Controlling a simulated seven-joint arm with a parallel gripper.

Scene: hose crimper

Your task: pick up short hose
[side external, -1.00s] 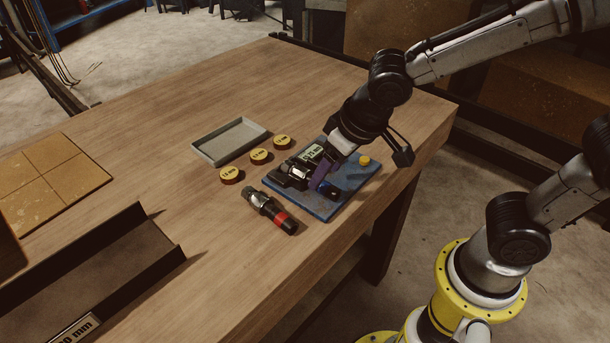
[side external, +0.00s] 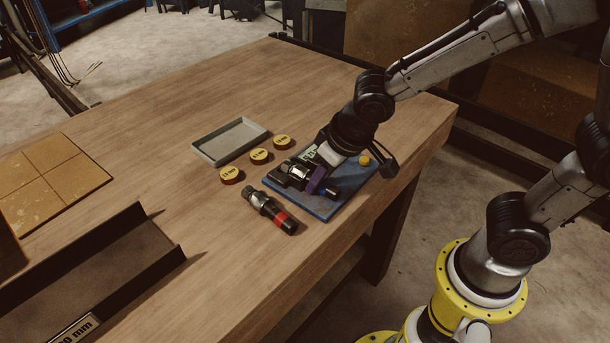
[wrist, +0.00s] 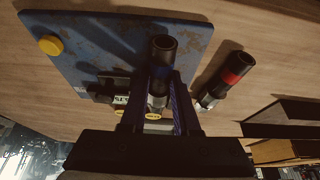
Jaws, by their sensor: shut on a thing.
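A short black hose (side external: 331,190) with a silver fitting lies over the crimper on the blue base plate (side external: 343,196). In the wrist view the hose (wrist: 162,52) shows its open black end and a blue band. My gripper (side external: 316,181), with purple fingers, is shut on this hose; in the wrist view the fingers (wrist: 160,104) stand on both sides of it. I cannot tell whether the hose is clear of the crimper. A second black hose (side external: 270,212) with a red band and a silver fitting lies on the table, left of the plate; it also shows in the wrist view (wrist: 226,80).
Three yellow-topped round tins (side external: 259,156) stand by a shallow grey tray (side external: 230,141). A yellow button (side external: 364,160) sits on the plate. A dark open trough (side external: 110,262) and a tan tiled board (side external: 50,180) are to the left. The table between is clear.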

